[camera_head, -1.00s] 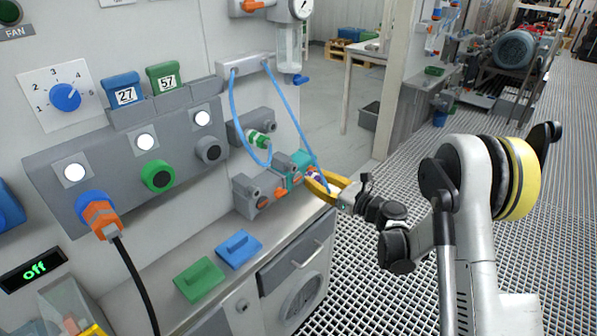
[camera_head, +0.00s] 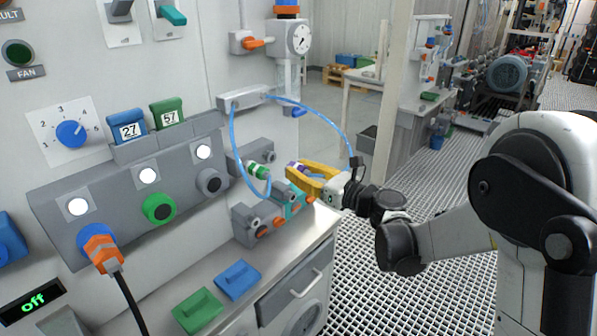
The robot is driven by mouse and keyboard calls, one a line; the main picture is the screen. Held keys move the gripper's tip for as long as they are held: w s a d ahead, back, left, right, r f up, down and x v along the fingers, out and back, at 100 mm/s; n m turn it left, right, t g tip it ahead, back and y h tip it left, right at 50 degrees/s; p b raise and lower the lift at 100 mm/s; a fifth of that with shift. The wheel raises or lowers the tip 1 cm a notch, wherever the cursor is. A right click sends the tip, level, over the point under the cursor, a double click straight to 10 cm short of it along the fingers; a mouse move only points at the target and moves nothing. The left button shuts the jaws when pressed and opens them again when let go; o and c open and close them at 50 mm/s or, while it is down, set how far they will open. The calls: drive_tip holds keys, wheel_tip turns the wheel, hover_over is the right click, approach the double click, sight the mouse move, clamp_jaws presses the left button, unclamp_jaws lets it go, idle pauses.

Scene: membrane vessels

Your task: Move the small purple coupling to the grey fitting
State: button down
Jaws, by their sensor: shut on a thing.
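The small purple coupling (camera_head: 296,167) shows at the tip of my yellow gripper (camera_head: 307,171), which is shut on it. The fingers hide most of the coupling. A blue hose (camera_head: 318,115) arches from the wall bracket down to behind my gripper; I cannot see where it joins the coupling. A grey fitting with a round end (camera_head: 270,156) sits on the upper grey wall block, a little left of my gripper and apart from it. The lower grey block (camera_head: 250,223) also carries a round grey fitting (camera_head: 255,221).
A green-and-white coupling (camera_head: 257,170) on a second blue hose (camera_head: 233,145) sits at the upper block. A teal part (camera_head: 293,205) lies below my gripper. The counter (camera_head: 285,262) holds a blue block (camera_head: 237,279) and a green block (camera_head: 197,310). The grated floor on the right is open.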

sight(309, 175)
drive_tip(key=shift+w+a, duration=0.1)
drive_tip(key=shift+a, duration=0.05)
drive_tip(key=shift+x, duration=2.75)
drive_tip(key=shift+w+a, duration=0.35)
drive_tip(key=shift+a, duration=0.1)
idle(0.6)
drive_tip(key=c, duration=1.2)
unclamp_jaws()
drive_tip(key=shift+d, duration=0.1)
drive_tip(key=v, duration=1.2)
